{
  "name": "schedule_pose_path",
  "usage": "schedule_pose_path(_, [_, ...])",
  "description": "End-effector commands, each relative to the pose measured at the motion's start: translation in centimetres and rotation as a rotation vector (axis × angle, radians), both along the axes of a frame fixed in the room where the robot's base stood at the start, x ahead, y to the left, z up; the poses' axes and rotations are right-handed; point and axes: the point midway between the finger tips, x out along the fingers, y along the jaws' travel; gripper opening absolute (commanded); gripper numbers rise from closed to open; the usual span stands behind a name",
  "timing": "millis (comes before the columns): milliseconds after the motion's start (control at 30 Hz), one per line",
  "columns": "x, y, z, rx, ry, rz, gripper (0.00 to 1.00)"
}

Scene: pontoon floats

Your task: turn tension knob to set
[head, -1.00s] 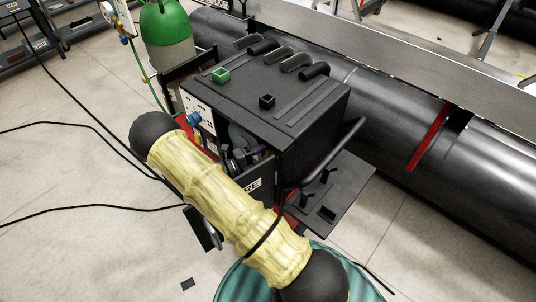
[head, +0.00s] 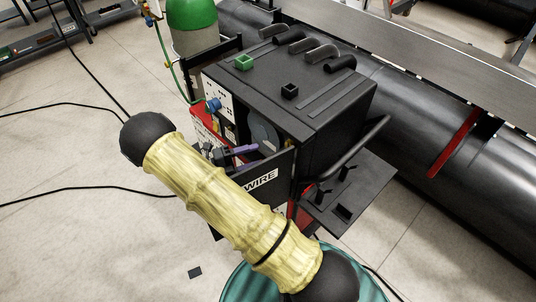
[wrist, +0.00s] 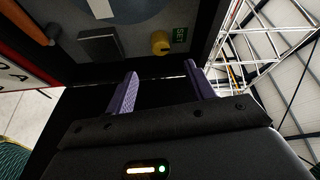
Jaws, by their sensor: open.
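The tension knob (wrist: 160,43) is a small yellow knob on the grey inner panel of the machine, beside a dark green SET label (wrist: 180,35) in the wrist view. My gripper (wrist: 161,82) has two purple fingers, spread apart with nothing between them. The knob appears beyond the fingertips, in line with the gap and not between them. In the head view my gripper (head: 246,150) is at the open side of the black wire-feeder machine (head: 320,90), by its WIRE panel (head: 262,181). My pale yellow-sleeved arm hides part of this area, and I cannot make out the knob there.
Inside the machine are a grey-blue disc (wrist: 125,8), a dark block (wrist: 100,45) and an orange cylinder (wrist: 52,32). The WIRE panel stands close to my gripper. A green-topped cylinder (head: 190,15) is behind; cables lie on the floor at left.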

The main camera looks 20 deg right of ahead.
Motion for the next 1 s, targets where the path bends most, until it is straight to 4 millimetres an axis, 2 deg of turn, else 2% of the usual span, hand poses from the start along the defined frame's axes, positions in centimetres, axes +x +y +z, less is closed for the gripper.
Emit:
schedule_pose_path(133, [0.3,3.1,-0.4,0.002,-0.003,0.004,0.54])
schedule_pose_path(333, [0.4,5.5,-0.4,0.001,-0.001,0.002,0.54])
schedule_pose_path(900, [0.4,5.8,-0.3,0.001,0.0,0.0,0.54])
schedule_pose_path(1000, [0.4,5.8,0.3,0.001,0.0,0.0,0.54])
